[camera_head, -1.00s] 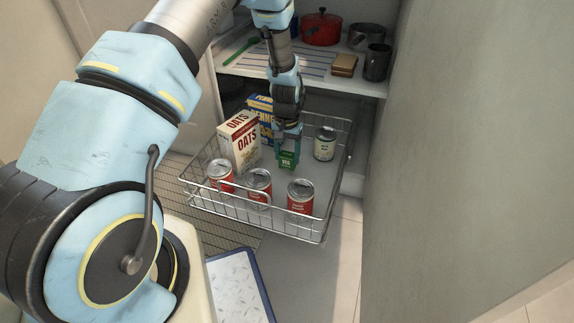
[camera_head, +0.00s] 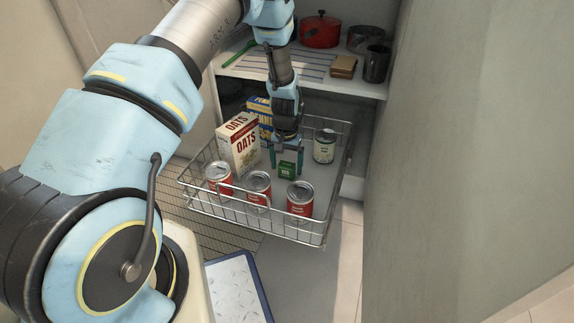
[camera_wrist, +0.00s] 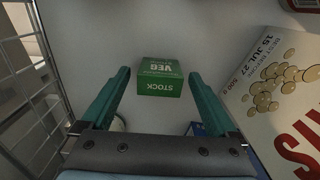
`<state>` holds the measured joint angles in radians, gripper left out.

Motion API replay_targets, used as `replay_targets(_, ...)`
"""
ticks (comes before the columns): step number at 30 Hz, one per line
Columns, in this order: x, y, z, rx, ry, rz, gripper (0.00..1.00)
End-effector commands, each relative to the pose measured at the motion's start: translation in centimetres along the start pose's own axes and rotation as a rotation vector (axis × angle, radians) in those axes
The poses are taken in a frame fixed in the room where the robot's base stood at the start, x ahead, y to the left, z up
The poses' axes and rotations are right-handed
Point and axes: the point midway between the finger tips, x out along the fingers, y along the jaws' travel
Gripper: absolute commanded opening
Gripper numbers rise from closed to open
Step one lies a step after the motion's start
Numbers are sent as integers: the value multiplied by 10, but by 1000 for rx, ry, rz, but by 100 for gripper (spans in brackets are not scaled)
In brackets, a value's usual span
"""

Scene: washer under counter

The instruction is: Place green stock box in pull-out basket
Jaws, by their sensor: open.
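The green stock box (camera_head: 287,168) stands on the floor of the wire pull-out basket (camera_head: 324,229), between the oats box and a pale can. In the wrist view the green stock box (camera_wrist: 160,77) lies between and just beyond the two teal fingertips, with gaps at both sides. My gripper (camera_head: 286,163) points down into the basket over the box, its fingers spread apart. It also shows open in the wrist view (camera_wrist: 158,76).
The basket also holds an oats box (camera_head: 238,144), a blue and yellow box (camera_head: 261,114), red cans (camera_head: 300,199) at the front and a pale can (camera_head: 324,146) at right. A shelf with a red pot (camera_head: 320,31) is behind. A grey panel (camera_head: 470,150) stands at right.

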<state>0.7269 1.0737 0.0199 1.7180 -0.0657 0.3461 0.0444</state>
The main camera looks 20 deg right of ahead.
Motion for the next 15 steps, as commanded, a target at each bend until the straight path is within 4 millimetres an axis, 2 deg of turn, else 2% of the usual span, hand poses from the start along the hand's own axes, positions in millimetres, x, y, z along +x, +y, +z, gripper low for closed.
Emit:
replay_targets(5, -2, 0, 0, 0, 0, 0, 94)
replay_targets(8, -12, 0, 0, 0, 1, 0, 94)
replay_targets(15, -61, 0, -1, 0, 2, 0, 94)
